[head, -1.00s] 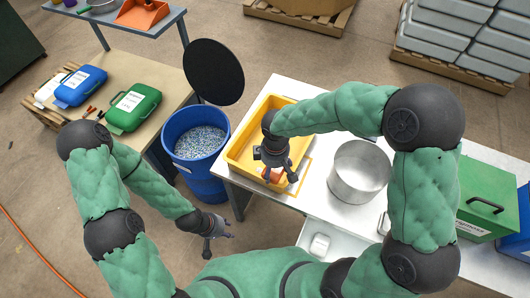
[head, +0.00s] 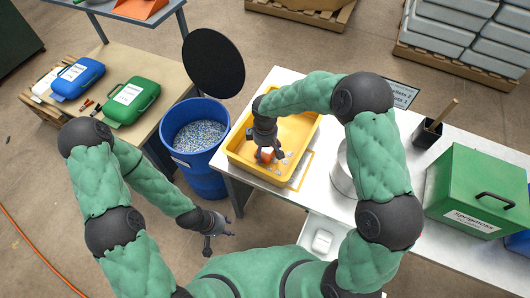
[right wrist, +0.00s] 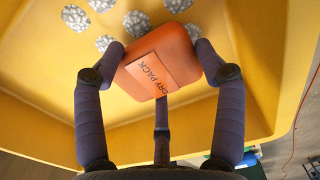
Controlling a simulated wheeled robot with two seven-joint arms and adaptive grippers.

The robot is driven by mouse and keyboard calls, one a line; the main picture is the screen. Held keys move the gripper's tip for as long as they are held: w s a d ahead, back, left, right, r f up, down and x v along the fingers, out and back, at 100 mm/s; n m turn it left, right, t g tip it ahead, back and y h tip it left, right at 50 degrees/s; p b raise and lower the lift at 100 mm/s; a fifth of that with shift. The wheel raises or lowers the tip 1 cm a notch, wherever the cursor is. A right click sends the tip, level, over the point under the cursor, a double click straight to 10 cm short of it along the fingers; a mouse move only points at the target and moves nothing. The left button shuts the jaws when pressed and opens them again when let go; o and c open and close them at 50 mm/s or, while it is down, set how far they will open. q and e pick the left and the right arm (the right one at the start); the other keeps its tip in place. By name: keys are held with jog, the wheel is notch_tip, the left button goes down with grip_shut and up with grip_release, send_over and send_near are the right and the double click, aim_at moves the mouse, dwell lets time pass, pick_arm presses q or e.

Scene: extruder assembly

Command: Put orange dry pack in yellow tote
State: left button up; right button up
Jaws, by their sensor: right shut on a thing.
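The orange dry pack (right wrist: 163,58) sits between the fingers of my right gripper (right wrist: 161,70) in the right wrist view, its "DRY PACK" label facing the camera. My right gripper (head: 267,153) is shut on the pack, and the pack (head: 267,154) shows small and partly covered in the head view. Both are over the inside of the yellow tote (head: 237,150) on the white table. I cannot tell whether the pack touches the tote floor. My left gripper (head: 217,238) is empty, with its fingers apart, low in front of the table and left of the tote.
Several grey speckled pieces (right wrist: 137,23) lie in the tote. A metal pot (head: 343,170) stands right of it, partly behind my right arm. A green case (head: 477,190) is further right. A blue barrel (head: 194,140) with pellets stands left of the table.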

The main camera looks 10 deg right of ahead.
aim_at(265, 151)
jog(key=shift+f, duration=0.75)
jog(key=shift+f, duration=0.2)
jog(key=o, duration=1.2)
jog(key=shift+r, duration=0.15)
notch_tip(265, 151, up, 12)
jog(key=p, duration=0.3)
jog(key=shift+r, duration=0.1)
